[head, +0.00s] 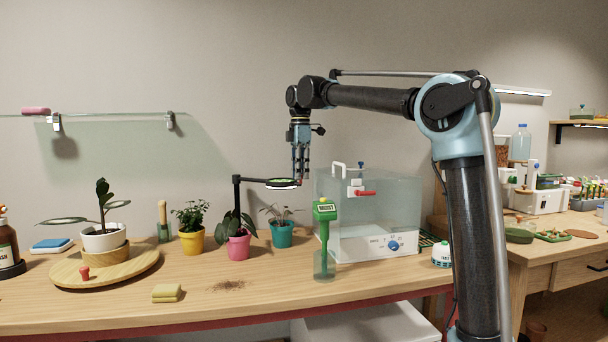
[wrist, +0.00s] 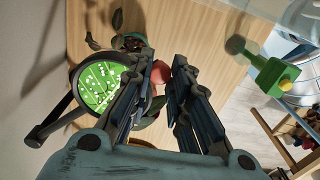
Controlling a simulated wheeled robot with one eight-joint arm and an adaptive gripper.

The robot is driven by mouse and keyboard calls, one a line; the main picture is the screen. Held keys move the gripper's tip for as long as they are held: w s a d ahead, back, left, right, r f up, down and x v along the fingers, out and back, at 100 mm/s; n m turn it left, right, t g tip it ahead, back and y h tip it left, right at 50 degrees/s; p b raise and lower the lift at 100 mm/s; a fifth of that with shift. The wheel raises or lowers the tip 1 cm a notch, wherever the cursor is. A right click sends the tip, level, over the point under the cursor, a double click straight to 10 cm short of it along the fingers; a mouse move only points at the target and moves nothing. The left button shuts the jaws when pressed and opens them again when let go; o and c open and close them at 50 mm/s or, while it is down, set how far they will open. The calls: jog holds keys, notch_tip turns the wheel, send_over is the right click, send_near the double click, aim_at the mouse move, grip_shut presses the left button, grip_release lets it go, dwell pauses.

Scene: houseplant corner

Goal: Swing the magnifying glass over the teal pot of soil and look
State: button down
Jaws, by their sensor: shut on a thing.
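The magnifying glass (head: 283,184) is a dark-rimmed round lens on a black post and arm. In the head view it hangs level above the teal pot (head: 281,235), which holds soil and a small plant. In the wrist view the lens (wrist: 99,88) shows bright green with white marks. My gripper (head: 301,178) is at the lens's right edge. In the wrist view its fingers (wrist: 163,75) are shut on the glass's reddish knob (wrist: 159,72). The teal pot is partly hidden there, beyond the lens and fingers.
A pink pot (head: 238,246) and a yellow pot (head: 192,242) stand left of the teal pot. A clear tank (head: 385,205) is close on the right, with a green moisture probe (head: 325,212) in front. A wooden turntable (head: 135,272) with a white pot is farther left. The front bench is mostly clear.

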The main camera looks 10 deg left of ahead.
jog(key=c, duration=1.5)
grip_release()
jog(key=shift+s, duration=0.1)
jog(key=shift+o, duration=0.2)
jog(key=shift+r, duration=0.1)
notch_tip(320, 180, up, 12)
